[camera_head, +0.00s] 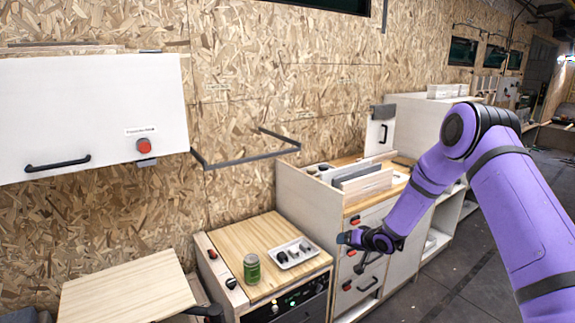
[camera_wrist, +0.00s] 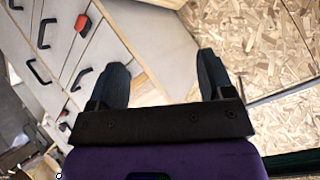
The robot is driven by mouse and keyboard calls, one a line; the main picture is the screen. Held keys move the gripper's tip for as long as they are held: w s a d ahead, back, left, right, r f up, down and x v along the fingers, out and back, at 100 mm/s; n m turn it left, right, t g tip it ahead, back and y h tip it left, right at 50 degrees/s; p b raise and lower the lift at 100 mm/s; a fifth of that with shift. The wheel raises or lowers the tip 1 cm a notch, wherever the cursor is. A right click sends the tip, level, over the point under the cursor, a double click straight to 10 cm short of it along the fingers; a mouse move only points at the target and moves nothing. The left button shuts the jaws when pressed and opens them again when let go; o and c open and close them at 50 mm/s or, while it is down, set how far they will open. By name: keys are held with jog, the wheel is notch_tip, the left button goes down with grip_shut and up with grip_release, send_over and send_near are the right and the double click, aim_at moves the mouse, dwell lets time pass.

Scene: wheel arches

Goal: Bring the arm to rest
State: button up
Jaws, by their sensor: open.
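My purple arm (camera_head: 525,215) comes in from the right in the head view and bends down to the left. My gripper (camera_head: 343,239) is at its far end, in front of the drawer cabinet and to the right of the wooden-topped counter. In the wrist view my gripper (camera_wrist: 163,80) shows two dark fingers spread apart with nothing between them. Behind the fingers are a pale panel and the edge of the cabinet. I cannot tell the exact gap between the gripper and the cabinet.
A green can (camera_head: 251,268) and a white tray (camera_head: 292,253) with small dark items stand on the low counter (camera_head: 232,240). The drawer cabinet (camera_head: 292,190) has black handles and red knobs. A wall cabinet (camera_head: 90,115) hangs at left. Open floor (camera_head: 455,270) lies at right.

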jog(key=s+d+r+h, duration=0.3)
jog(key=s+r, duration=0.1)
jog(key=r, duration=0.9)
jog(key=s+d+r+h, duration=0.2)
jog(key=s+d+r, duration=0.15)
jog(key=r, duration=0.85)
jog(key=s+d+r+g+h, duration=0.1)
jog(key=s+d+r+h, duration=0.15)
jog(key=s+r, duration=1.15)
jog(key=s+r+g+y, duration=0.1)
jog(key=s+g, duration=0.1)
jog(key=s, duration=2.8)
jog(key=shift+s+a+r+n+g, duration=0.15)
jog(key=shift+a+r+n+g, duration=0.15)
jog(key=shift+g, duration=0.1)
